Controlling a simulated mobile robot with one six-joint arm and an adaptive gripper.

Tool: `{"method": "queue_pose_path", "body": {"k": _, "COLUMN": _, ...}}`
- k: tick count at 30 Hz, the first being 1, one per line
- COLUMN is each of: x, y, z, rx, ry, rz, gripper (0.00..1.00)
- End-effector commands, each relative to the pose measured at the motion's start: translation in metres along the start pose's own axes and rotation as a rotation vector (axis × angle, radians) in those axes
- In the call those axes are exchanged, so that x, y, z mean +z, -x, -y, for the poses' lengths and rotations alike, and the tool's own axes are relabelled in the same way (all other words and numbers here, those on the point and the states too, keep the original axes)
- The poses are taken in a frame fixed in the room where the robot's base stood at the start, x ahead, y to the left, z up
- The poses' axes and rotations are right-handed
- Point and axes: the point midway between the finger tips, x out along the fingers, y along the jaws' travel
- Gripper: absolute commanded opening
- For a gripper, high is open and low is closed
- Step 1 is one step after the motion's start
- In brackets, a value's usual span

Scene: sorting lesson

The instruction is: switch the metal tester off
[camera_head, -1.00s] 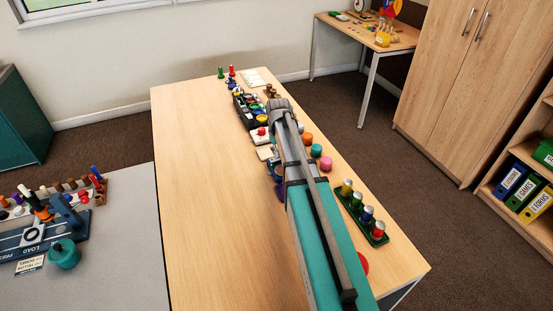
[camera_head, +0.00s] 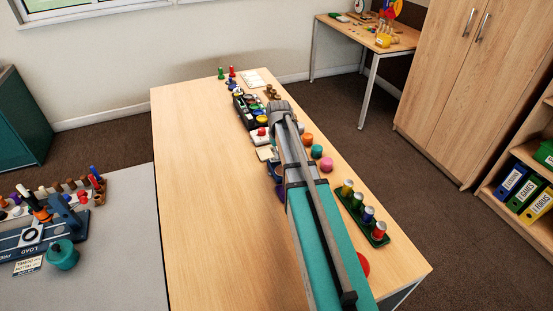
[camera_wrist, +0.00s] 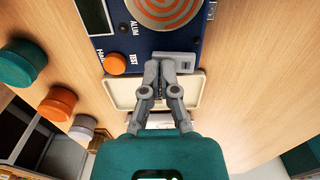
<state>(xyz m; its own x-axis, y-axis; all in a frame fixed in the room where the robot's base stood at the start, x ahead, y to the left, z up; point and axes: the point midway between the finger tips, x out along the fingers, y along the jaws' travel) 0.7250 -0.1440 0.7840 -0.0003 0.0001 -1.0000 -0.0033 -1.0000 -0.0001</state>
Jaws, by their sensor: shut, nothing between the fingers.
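The metal tester (camera_wrist: 138,42) is a dark blue panel at the top of the wrist view. It has a copper-and-grey spiral plate (camera_wrist: 168,10), an orange round button (camera_wrist: 115,63) marked TEST, and a grey block (camera_wrist: 178,58) at its lower edge. My gripper (camera_wrist: 160,66) is shut and empty, its tips beside the grey block, partly covering it. I cannot tell whether they touch. A switch position is not clear. In the head view my arm hides the gripper and most of the tester; a bit of dark blue (camera_head: 276,169) shows beside the arm.
A cream tray (camera_wrist: 119,90) lies under my fingers. Green (camera_wrist: 16,63), orange (camera_wrist: 57,104) and grey (camera_wrist: 81,130) round pieces stand to the left. A rack of several capped cylinders (camera_head: 363,216) stands right of my arm. The table's left half (camera_head: 200,190) is clear.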

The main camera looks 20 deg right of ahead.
Motion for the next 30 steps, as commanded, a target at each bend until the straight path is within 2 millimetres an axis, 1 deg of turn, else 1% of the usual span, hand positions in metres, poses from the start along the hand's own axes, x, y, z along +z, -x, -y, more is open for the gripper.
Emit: {"method": "queue_pose_path", "body": {"k": 30, "x": 0.0, "y": 0.058, "z": -0.001, "rx": 0.0, "ry": -0.001, "rz": 0.0, "gripper": 0.0}}
